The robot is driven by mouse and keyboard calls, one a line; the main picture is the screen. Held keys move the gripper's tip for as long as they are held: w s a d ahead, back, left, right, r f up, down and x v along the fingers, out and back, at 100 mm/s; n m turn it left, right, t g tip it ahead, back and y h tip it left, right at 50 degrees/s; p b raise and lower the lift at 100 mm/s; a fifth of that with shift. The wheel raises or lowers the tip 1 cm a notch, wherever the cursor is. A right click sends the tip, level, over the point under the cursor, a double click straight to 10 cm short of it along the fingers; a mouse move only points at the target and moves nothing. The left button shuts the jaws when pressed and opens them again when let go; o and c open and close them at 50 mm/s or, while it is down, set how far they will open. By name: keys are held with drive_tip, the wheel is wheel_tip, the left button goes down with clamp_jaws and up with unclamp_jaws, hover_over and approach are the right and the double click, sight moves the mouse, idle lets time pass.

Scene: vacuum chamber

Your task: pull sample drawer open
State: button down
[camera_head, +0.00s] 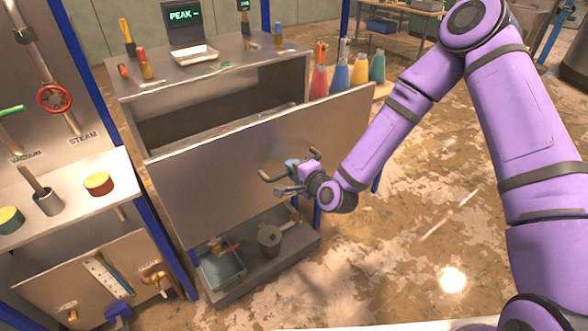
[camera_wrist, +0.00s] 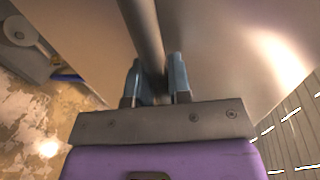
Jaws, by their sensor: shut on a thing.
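The sample drawer (camera_head: 225,185) is a wide metal front in the middle of the head view. It stands out from its cabinet, with an open gap behind its top edge. Its dark bar handle (camera_head: 268,177) is on the front, toward the right. My gripper (camera_head: 290,188) is at this handle, its fingers partly hidden by the wrist. In the wrist view, the two blue-grey fingertips of my gripper (camera_wrist: 157,80) are on either side of the grey handle bar (camera_wrist: 141,30), shut on it. The drawer front (camera_wrist: 220,50) fills much of that view.
Colored flasks (camera_head: 340,75) stand behind the drawer's right end. The cabinet top (camera_head: 225,65) holds a scale reading PEAK and small tools. A lower shelf (camera_head: 255,270) holds a tray and a pot. A side bench (camera_head: 70,205) stands left. The floor (camera_head: 420,240) at right is clear.

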drive_tip(key=c, duration=1.1)
unclamp_jaws()
drive_tip(key=shift+o, duration=0.2)
drive_tip(key=v, duration=1.1)
drive_tip(key=shift+w, duration=0.1)
